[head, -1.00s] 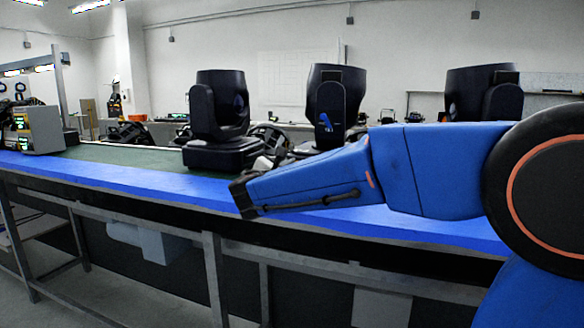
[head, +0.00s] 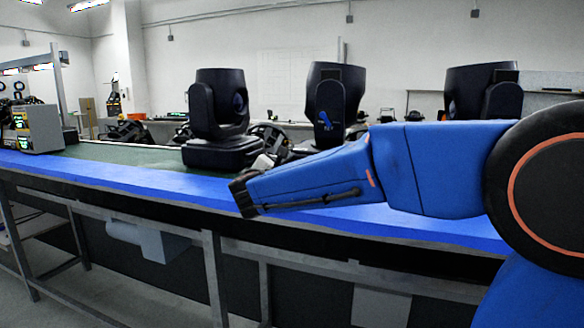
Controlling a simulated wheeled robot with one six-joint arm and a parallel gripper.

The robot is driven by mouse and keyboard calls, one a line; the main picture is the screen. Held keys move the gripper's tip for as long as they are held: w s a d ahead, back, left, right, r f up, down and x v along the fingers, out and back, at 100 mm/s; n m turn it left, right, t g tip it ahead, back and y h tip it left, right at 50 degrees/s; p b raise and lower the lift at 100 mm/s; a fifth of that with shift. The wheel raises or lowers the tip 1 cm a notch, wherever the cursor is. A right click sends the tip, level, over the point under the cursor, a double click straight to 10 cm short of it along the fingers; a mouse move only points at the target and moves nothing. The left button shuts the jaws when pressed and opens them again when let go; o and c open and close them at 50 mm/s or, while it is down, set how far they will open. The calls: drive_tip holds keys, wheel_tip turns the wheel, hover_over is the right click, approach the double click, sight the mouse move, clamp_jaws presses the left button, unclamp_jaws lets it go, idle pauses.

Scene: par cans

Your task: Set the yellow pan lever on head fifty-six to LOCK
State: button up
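Three dark moving heads stand in a row on the bench: a left one (head: 205,115), a middle one (head: 328,95) with a blue logo on its yoke, and a right one (head: 483,92). I cannot read a number on any of them, so I cannot tell which is fifty-six. No yellow pan lever can be made out. My blue arm reaches in from the right, in front of the middle and right heads, and hides their lower parts. The fingers are too small and hidden to read.
The long bench has a blue front edge (head: 130,180) and a green top (head: 115,154). A grey box with lit displays (head: 38,130) stands at its left end. The green top between box and left head is clear. Metal legs (head: 213,275) stand below.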

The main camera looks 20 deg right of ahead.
drive_tip(key=v, duration=1.7)
drive_tip(key=shift+s, duration=0.15)
drive_tip(key=shift+a, duration=0.1)
